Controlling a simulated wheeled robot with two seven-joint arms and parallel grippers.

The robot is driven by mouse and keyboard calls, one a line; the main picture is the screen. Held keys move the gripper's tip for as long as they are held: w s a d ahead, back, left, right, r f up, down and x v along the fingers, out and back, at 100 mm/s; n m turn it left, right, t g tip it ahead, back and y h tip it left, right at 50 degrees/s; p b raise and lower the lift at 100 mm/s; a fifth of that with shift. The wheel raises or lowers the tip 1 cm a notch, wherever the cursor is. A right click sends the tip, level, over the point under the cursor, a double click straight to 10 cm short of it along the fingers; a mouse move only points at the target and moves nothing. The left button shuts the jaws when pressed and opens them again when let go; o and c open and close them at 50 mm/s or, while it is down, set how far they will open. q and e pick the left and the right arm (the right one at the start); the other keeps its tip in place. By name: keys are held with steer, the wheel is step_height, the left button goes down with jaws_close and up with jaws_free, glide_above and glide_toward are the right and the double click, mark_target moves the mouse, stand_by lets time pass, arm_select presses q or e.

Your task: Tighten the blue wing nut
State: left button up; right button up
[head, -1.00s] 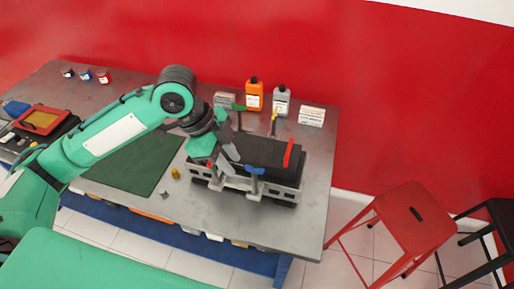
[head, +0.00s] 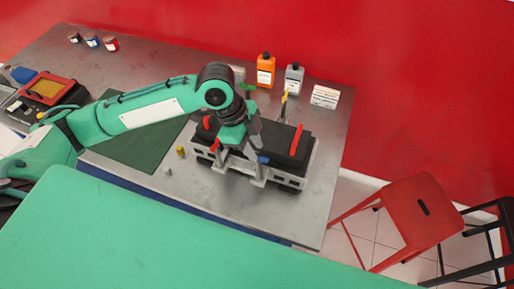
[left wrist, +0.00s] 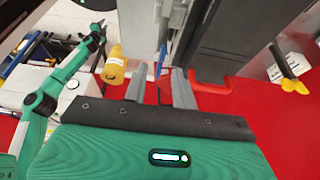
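The blue wing nut (head: 263,159) sits on the front side of the engine trainer (head: 289,179), a dark block in a light grey frame. My left gripper (head: 250,145) is beside the nut, at the trainer's front. In the left wrist view its two grey fingers (left wrist: 160,88) stand apart with a gap between them. The blue wing nut (left wrist: 161,60) shows beyond the fingertips, in line with that gap. I see no contact. A green arm at the left of that view, seemingly my right, ends in a small dark gripper (left wrist: 98,30); its fingers are too small to read.
Red handles (head: 297,140) and a yellow wing nut (head: 284,97) stand up around the trainer. An orange bottle (head: 265,70), a grey bottle (head: 293,78) and a white box (head: 325,97) are behind it. A red stool (head: 421,210) stands right of the table.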

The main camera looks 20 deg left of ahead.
arm_select(q)
steer(key=shift+d+f, duration=0.25)
steer(key=shift+f, duration=0.3)
steer(key=shift+d+f, duration=0.2)
steer(key=shift+f, duration=0.45)
steer(key=c, duration=0.5)
jaws_close()
arm_select(e)
steer(key=shift+s+r, duration=0.2)
steer(key=shift+s, duration=0.25)
steer(key=shift+w+r, duration=0.1)
